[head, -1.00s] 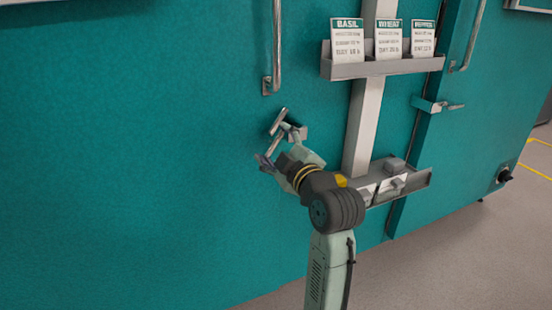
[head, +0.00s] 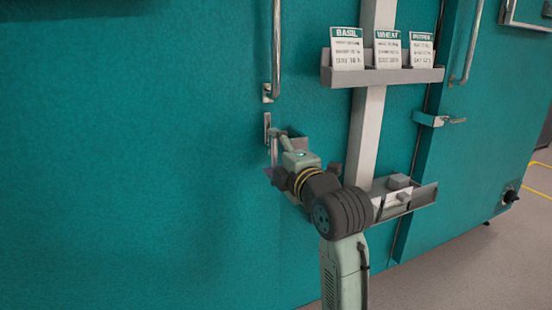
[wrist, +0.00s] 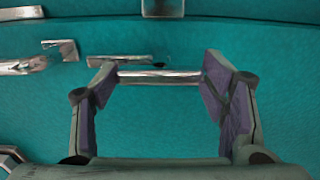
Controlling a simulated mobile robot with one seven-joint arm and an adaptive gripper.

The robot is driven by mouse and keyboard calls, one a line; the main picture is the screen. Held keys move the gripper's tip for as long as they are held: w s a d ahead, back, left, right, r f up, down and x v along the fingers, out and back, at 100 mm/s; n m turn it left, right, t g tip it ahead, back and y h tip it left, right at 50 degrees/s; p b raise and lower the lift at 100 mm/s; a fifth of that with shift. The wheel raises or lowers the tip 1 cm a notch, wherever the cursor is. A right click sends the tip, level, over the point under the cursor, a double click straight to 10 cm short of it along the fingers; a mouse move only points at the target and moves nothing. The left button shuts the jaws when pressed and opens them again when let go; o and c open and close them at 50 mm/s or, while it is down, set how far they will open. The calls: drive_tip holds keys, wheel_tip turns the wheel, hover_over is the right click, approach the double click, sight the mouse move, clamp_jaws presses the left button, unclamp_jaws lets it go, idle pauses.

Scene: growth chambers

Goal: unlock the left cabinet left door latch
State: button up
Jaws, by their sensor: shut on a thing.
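The left cabinet's left door is a wide teal panel (head: 150,170). My gripper (head: 274,150) is at this door, below the lower end of its long silver handle (head: 277,50). In the wrist view my gripper (wrist: 160,78) has its purple-padded fingers wide apart, with a silver latch bar (wrist: 160,77) spanning from pad to pad; it is shut on this bar. A small silver plate (head: 267,127) sits on the door just above my gripper, and also shows in the wrist view (wrist: 120,60). My gripper partly hides the bar in the head view.
A grey post (head: 367,130) stands right of my gripper, with a card shelf (head: 400,76) above and a lower tray (head: 415,200) close to my arm. Another latch (head: 430,119) is on the right. The door face to the left is clear.

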idle(0.4)
drive_tip(key=o, duration=1.7)
drive_tip(key=shift+s, duration=0.1)
drive_tip(key=v, duration=1.2)
